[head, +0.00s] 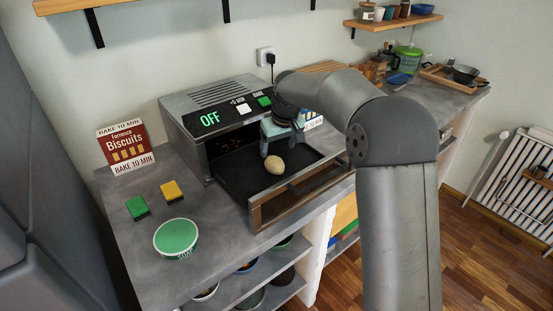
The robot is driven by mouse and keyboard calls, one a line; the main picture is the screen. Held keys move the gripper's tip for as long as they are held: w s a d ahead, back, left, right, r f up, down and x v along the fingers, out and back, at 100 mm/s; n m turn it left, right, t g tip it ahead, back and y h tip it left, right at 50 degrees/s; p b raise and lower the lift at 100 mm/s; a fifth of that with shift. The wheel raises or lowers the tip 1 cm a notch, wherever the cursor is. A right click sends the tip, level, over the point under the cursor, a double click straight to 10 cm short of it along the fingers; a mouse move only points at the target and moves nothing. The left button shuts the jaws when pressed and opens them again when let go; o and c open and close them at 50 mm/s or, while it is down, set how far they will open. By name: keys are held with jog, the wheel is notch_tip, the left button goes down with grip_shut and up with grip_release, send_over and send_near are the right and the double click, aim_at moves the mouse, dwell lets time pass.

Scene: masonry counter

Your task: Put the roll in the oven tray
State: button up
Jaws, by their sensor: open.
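The roll (274,165) is a small pale tan oval. The tray is pulled out from the grey oven (216,104) and has a brown front bar. My gripper (279,147) is open just above and behind the roll, pointing down. Its fingers seem apart from the roll, though one fingertip overlaps its upper edge in this view. My arm reaches in from the right and hides part of the oven's right side.
The oven display reads OFF, with white and green buttons on top. A biscuits box (126,146), a green sponge (138,207), a yellow sponge (172,191) and a green-lidded tub (176,238) stand left on the counter.

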jog(key=shift+v, duration=2.05)
